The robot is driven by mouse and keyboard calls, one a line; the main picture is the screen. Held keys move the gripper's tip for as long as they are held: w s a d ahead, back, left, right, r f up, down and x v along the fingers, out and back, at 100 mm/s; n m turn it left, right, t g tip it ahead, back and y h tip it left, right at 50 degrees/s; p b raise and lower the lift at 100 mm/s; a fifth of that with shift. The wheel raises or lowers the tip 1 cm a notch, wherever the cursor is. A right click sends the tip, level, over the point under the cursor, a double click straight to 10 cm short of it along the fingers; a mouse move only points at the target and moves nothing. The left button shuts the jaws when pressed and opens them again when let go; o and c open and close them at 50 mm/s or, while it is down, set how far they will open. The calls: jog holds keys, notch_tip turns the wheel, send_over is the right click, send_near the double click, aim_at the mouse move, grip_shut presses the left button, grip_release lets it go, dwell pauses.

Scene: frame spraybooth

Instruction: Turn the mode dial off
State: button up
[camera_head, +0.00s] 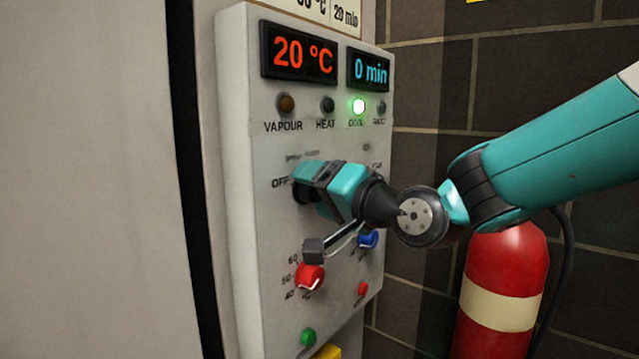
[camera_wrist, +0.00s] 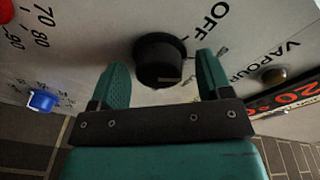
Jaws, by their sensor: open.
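The mode dial is a round black knob (camera_wrist: 160,60) on the grey control panel (camera_head: 240,200). In the wrist view it sits between my two teal fingers, with "OFF" (camera_wrist: 207,22) printed beyond it to the upper right. A short pale mark shows on the knob's face; I cannot tell which label it points at. My gripper (camera_wrist: 162,64) is open, one finger on each side of the knob, with a small gap visible on both sides. In the head view my gripper (camera_head: 304,180) is at the panel beside "OFF" and hides most of the dial.
The panel also carries a red knob (camera_head: 309,277), a blue knob (camera_head: 368,239), a green button (camera_head: 308,337) and a red button (camera_head: 363,288). The displays read 20 °C (camera_head: 299,51) and 0 min (camera_head: 371,71). A green lamp (camera_head: 358,105) is lit. A fire extinguisher (camera_head: 500,290) stands at right.

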jog(key=c, duration=0.9)
jog(key=shift+f+n+b, duration=0.15)
jog(key=shift+n+b, duration=0.15)
jog(key=shift+b, duration=0.4)
jog(key=n+b, duration=0.1)
jog(key=b, duration=0.2)
jog(key=shift+f+n+b, duration=0.25)
jog(key=shift+n+b, duration=0.05)
jog(key=shift+n, duration=0.1)
jog(key=n+b, duration=0.1)
jog(key=b, duration=0.2)
jog(key=shift+n, duration=0.4)
jog(key=n+b, duration=0.3)
jog(key=b, duration=0.1)
jog(key=shift+y, duration=0.4)
jog(key=shift+r+n+b, duration=0.25)
jog(key=shift+n+b, duration=0.85)
jog(key=shift+b, duration=0.3)
